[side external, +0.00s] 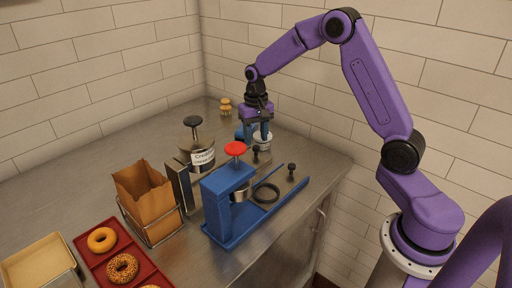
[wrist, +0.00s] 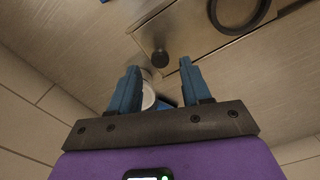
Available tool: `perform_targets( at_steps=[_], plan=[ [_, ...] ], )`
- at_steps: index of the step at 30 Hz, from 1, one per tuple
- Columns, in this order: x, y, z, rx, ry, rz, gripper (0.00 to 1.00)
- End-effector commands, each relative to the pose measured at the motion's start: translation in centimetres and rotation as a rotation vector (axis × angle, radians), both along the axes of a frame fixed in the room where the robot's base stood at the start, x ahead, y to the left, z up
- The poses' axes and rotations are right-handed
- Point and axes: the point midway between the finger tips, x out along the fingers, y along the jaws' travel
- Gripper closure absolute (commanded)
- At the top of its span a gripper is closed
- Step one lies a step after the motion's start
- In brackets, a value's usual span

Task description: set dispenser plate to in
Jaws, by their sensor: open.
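A steel plate (wrist: 190,25) with a black knob (wrist: 160,58) shows in the wrist view, the knob just beyond and between my fingertips. I take it for the dispenser plate, but cannot be sure how far in it sits. In the side view a black knob (side external: 256,153) stands below my gripper (side external: 257,136), and a second black knob (side external: 291,168) stands to its right. My gripper's blue fingers are apart and empty; in the wrist view they point toward the plate (wrist: 159,70). A blue press (side external: 226,205) with a red knob (side external: 235,149) stands in front.
A white cup (side external: 263,143) is close behind my fingers. A steel canister (side external: 200,157) with a label, a paper bag (side external: 146,200) in a wire holder, and a red tray (side external: 97,260) of bagels stand to the left. Bare counter (side external: 60,200) lies at far left.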

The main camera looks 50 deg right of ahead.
Motion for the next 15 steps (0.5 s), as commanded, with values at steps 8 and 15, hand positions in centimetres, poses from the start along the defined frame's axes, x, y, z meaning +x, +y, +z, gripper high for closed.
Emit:
perform_targets(
  at_steps=[8, 15],
  plan=[
    [-0.1, 0.0, -3.8, 0.0, 0.002, 0.0, 0.52],
    [0.0, 0.0, -4.7, 0.0, 0.0, 0.001, 0.52]
  ],
)
